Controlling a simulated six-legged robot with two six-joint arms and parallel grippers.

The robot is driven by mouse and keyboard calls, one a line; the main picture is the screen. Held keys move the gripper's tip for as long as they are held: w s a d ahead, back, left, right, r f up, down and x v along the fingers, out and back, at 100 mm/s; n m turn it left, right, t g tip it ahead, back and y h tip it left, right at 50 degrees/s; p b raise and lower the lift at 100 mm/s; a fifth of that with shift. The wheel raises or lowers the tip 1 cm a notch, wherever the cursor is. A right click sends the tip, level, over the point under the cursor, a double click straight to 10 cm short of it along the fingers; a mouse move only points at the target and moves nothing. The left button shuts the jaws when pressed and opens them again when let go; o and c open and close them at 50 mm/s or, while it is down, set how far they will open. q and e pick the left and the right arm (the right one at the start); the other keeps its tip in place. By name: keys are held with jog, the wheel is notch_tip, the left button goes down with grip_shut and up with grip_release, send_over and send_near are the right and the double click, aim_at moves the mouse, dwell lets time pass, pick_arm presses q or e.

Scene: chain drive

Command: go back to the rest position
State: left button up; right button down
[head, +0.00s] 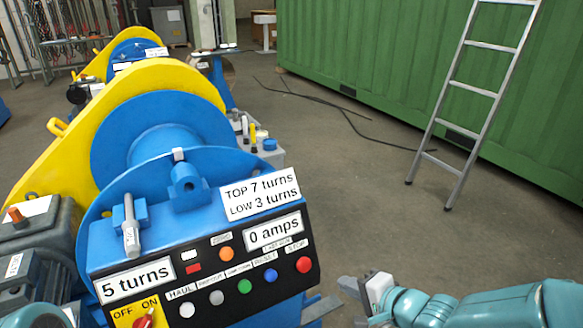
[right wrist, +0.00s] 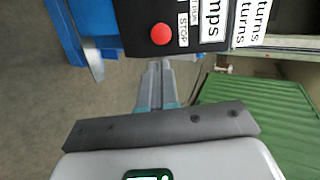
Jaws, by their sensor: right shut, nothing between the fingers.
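My right gripper (head: 348,285) is at the lower middle of the head view, its arm coming in from the lower right. It is apart from the winch's control panel (head: 205,268), to the right of the panel's lower right corner. In the right wrist view its two fingers (right wrist: 157,82) are together with nothing between them. That view also shows the panel's red stop button (right wrist: 162,34) beyond the fingertips. A teal part of my left arm shows at the bottom left of the head view; my left gripper is not visible.
The blue and yellow winch (head: 160,125) fills the left side; its displays read 5 turns and 0 amps. An aluminium ladder (head: 468,97) leans on a green container (head: 375,65) at right. A black cable (head: 320,105) lies on the floor. The floor between is otherwise clear.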

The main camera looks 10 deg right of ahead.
jog(key=s+a+f+g, duration=0.3)
jog(key=s+a+f, duration=0.1)
jog(key=f, duration=0.6)
jog(key=s+a+f+g, duration=0.3)
jog(key=s+f, duration=0.2)
jog(key=f, duration=0.5)
jog(key=s+f+n+g+h, duration=0.2)
jog(key=s+f+n+g, duration=0.2)
jog(key=s+f+n, duration=0.55)
notch_tip(320, 180, up, 16)
jog(key=s+p, duration=0.2)
jog(key=p, duration=1.1)
jog(key=shift+s+f+n+p, duration=0.2)
jog(key=shift+s+n+p, duration=0.1)
jog(key=shift+n+p, duration=0.1)
jog(key=shift+w, duration=0.1)
